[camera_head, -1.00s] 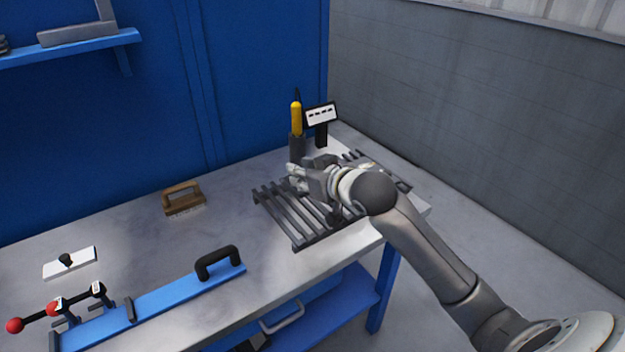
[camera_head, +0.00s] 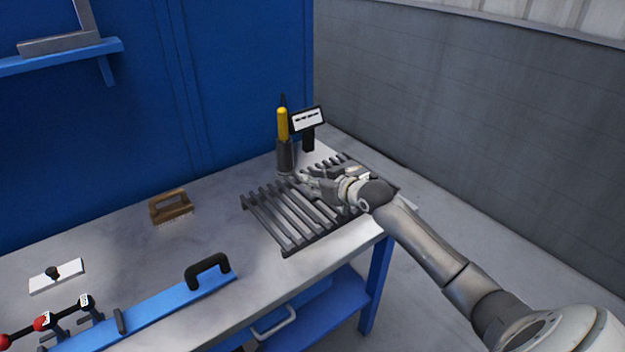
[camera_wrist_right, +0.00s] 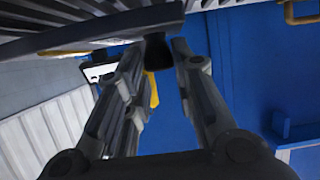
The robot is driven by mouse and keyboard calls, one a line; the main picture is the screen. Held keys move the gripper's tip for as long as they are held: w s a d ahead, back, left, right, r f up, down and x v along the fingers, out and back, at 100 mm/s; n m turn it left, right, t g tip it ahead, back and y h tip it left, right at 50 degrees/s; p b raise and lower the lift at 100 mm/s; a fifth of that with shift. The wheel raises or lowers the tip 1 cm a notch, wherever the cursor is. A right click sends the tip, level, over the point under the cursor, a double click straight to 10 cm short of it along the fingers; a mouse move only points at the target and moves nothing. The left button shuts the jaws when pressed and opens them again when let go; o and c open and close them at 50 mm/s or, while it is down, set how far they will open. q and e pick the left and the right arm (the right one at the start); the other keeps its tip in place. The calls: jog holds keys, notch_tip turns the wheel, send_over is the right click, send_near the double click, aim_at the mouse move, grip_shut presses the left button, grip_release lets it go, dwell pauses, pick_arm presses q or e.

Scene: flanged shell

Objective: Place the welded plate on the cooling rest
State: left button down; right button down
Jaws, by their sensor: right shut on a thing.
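The cooling rest (camera_head: 283,224) is a dark slatted rack at the right end of the bench. My right gripper (camera_head: 312,182) is over its back part, fingers pointing left. In the right wrist view, the right gripper (camera_wrist_right: 157,58) is shut on a black knob under the edge of a dark grey flat piece, which I take as the welded plate (camera_wrist_right: 115,27). Slats of the cooling rest (camera_wrist_right: 35,14) show behind the plate there. The plate is not clear in the head view, and I cannot tell whether it touches the slats. My left gripper is not in view.
A holder with a yellow-handled tool (camera_head: 282,124) and a sign (camera_head: 308,120) stand just behind the rest. A brush (camera_head: 171,206), a white plate with a black knob (camera_head: 56,274) and a blue clamp fixture (camera_head: 170,299) lie to the left. The bench between them is clear.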

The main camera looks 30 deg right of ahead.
jog(key=shift+w+d+f+p, duration=0.1)
jog(key=shift+f+p, duration=0.25)
jog(key=shift+f, duration=0.95)
jog(key=c, duration=1.7)
grip_release()
jog(key=shift+f, duration=0.35)
jog(key=o, duration=0.5)
jog(key=shift+s, duration=0.2)
jog(key=shift+r, duration=0.1)
jog(key=v, duration=1.2)
